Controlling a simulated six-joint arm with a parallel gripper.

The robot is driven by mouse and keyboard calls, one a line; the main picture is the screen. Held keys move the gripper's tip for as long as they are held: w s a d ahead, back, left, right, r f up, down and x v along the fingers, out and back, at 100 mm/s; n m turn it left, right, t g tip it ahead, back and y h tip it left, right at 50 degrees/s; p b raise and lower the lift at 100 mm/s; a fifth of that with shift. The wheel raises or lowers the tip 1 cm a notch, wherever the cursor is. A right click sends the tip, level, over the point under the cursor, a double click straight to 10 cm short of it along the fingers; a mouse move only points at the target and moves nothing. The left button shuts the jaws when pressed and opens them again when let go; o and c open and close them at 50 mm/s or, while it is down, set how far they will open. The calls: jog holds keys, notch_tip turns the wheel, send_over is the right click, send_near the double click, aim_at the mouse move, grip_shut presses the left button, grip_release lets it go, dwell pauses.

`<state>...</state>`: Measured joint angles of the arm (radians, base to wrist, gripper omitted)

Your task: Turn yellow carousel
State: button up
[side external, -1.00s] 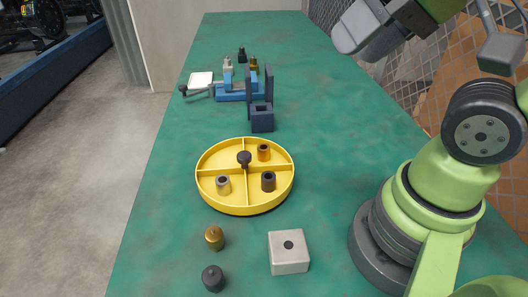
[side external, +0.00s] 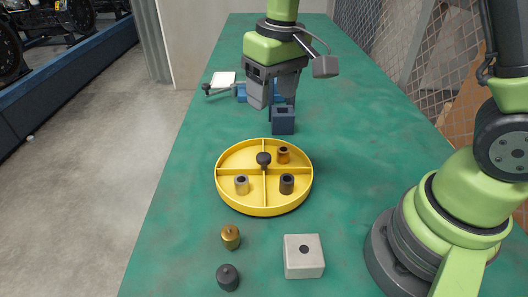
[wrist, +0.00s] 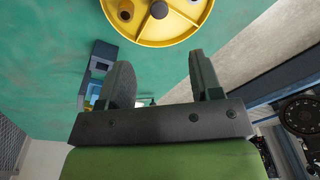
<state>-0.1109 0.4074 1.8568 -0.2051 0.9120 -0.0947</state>
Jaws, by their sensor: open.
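The yellow carousel (side external: 264,205) is a round, shallow tray on the green table, split into four compartments by cross walls. A black knob (side external: 263,159) stands at its centre. An orange-brown cylinder (side external: 283,155) is in the back right compartment, a beige one (side external: 241,185) in the front left, and a dark one (side external: 287,184) in the front right. The back left compartment looks empty. My gripper (side external: 266,104) is above the table behind the carousel, apart from it. In the wrist view my gripper (wrist: 164,80) is open and empty, with the carousel (wrist: 170,42) beyond its fingertips.
A dark blue block with a slot (side external: 283,121) stands behind the carousel, close to my gripper. A blue fixture (side external: 241,93) is partly hidden behind my gripper. A brass piece (side external: 230,237), a black piece (side external: 227,277) and a white block (side external: 303,257) stand in front.

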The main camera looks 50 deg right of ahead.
jog(key=g, duration=0.1)
send_near(264, 156)
jog(key=shift+n, duration=0.3)
notch_tip(264, 156, down, 9)
jog(key=shift+w+a+f, duration=0.1)
jog(key=shift+w+f, duration=0.05)
jog(key=shift+f, duration=0.05)
grip_shut()
